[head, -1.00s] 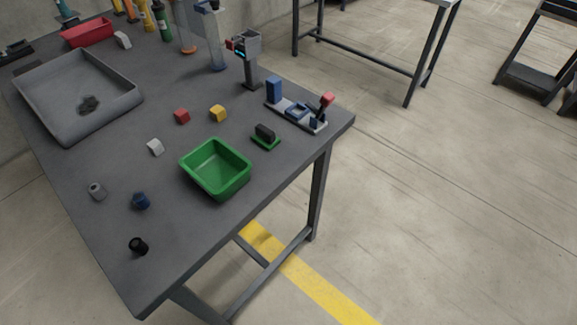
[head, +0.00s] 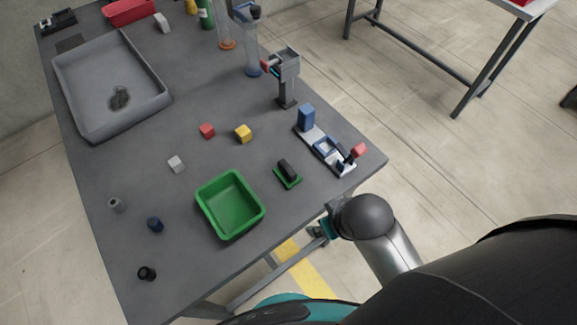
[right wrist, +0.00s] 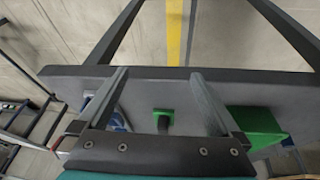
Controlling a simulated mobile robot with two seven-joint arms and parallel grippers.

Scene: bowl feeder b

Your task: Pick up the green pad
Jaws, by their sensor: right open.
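The green pad (head: 290,184) lies flat on the grey table, with a black block-like part on top. It is right of the green bin and left of the white fixture plate. It also shows in the right wrist view (right wrist: 163,112), beyond and between the fingers, with clear space around it. My right gripper (right wrist: 158,73) is open and empty. In the head view my right arm comes in from the lower right, and its wrist end (head: 325,230) is near the table's front edge, apart from the pad. My left gripper is not in view.
The green bin (head: 232,232) stands left of the pad. The fixture plate (head: 343,168) with blue parts and a red knob is to its right. A grey post device (head: 287,85) stands behind. Red (head: 207,131) and yellow (head: 243,133) blocks lie behind left.

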